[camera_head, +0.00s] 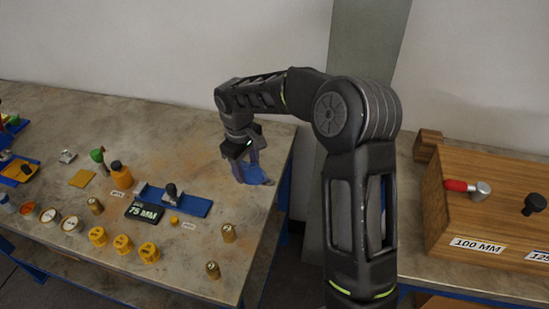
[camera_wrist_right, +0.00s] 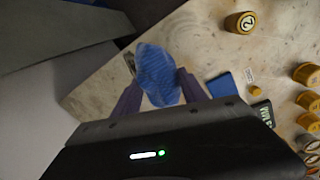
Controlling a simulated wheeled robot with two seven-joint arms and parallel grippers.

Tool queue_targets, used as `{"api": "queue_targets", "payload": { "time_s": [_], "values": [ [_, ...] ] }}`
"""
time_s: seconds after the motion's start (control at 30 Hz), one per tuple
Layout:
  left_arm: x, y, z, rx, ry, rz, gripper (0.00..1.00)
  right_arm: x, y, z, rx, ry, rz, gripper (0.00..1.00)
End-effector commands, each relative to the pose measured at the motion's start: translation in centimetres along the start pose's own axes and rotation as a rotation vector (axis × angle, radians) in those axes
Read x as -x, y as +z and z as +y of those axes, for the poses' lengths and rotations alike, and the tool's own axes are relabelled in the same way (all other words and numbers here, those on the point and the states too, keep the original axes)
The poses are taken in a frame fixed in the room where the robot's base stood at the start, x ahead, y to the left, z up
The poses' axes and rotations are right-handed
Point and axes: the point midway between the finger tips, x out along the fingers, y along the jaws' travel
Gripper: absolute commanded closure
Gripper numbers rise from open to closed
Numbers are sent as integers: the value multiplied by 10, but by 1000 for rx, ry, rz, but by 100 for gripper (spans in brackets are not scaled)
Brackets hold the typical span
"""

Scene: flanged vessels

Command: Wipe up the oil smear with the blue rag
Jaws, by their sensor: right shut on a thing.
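The blue rag (camera_head: 257,175) is between the fingers of my right gripper (camera_head: 247,177), which is shut on it low over the right end of the workbench (camera_head: 230,120). The rag also shows in the right wrist view (camera_wrist_right: 157,70), bunched between the two purple-grey fingers (camera_wrist_right: 158,88). I cannot tell whether the rag touches the bench top. I cannot make out the oil smear clearly; a small dark patch (camera_wrist_right: 129,62) shows beside the rag in the right wrist view. My left gripper is not in view.
Brass weights (camera_head: 228,233) and yellow weights (camera_head: 122,244) stand nearer the front. A wooden box (camera_head: 490,205) stands on the right bench. The bench's back middle is clear.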

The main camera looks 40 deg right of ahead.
Motion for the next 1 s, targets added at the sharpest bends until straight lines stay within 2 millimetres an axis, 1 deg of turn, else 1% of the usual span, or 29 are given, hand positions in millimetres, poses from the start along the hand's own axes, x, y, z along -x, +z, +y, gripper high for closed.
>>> {"api": "queue_targets", "payload": {
  "time_s": [0.03, 0.1, 0.2, 0.27, 0.37, 0.67, 0.83, 1.0],
  "values": [
    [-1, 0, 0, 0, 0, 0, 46, -5, 8, 22, 37, 4, 5, 83],
    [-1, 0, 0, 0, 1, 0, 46, -10, 18, 46, 107, 9, 13, 83],
    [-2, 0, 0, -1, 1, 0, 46, -15, 29, 69, 181, 19, 21, 83],
    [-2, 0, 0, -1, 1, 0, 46, -17, 33, 77, 208, 22, 22, 83],
    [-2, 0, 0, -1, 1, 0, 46, -17, 35, 81, 227, 24, 23, 83],
    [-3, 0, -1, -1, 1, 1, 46, -18, 34, 80, 228, 24, 23, 83],
    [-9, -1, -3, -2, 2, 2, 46, -28, 36, 81, 227, 24, 22, 83],
    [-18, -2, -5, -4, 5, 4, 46, -44, 37, 83, 227, 24, 22, 83]
  ]
}}
